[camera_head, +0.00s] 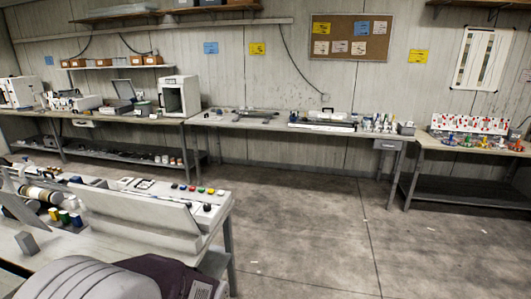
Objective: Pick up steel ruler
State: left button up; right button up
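I cannot make out a steel ruler for certain at this distance. Long, thin items (322,122) lie on the middle bench (270,126) by the back wall, too small to identify. Neither of my grippers shows in the head view.
A near bench (215,222) with a long pale panel and coloured buttons stands at the left. A left bench (150,118) holds a white box-shaped machine (179,96). A right bench (450,145) holds a red-and-white rack (480,126). Open concrete floor (320,220) lies between.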

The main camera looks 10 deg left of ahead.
aim_at(53, 178)
jog(key=i, duration=3.15)
jog(key=i+u, duration=0.35)
jog(key=i+l+u, duration=0.1)
jog(key=i+u, duration=0.25)
jog(key=i, duration=0.25)
jog(key=i+l+u, duration=0.2)
jog(key=i+u, duration=0.2)
jog(key=i+j+u, duration=0.2)
jog(key=u, duration=0.2)
jog(key=i+u, duration=0.7)
jog(key=u, duration=0.15)
jog(key=i+u, duration=0.8)
jog(key=i+l+u, duration=0.1)
jog(key=i+u, duration=0.25)
jog(key=i, duration=0.25)
jog(key=i+l+u, duration=0.25)
jog(key=i+u, duration=0.15)
jog(key=i+l+u, duration=0.2)
jog(key=i+u, duration=0.3)
jog(key=i+l+u, duration=0.35)
jog(key=u, duration=0.15)
jog(key=i+l+u, duration=0.3)
jog(key=l+u, duration=0.15)
jog(key=i+l+u, duration=0.2)
jog(key=l+u, duration=0.3)
jog(key=l, duration=0.15)
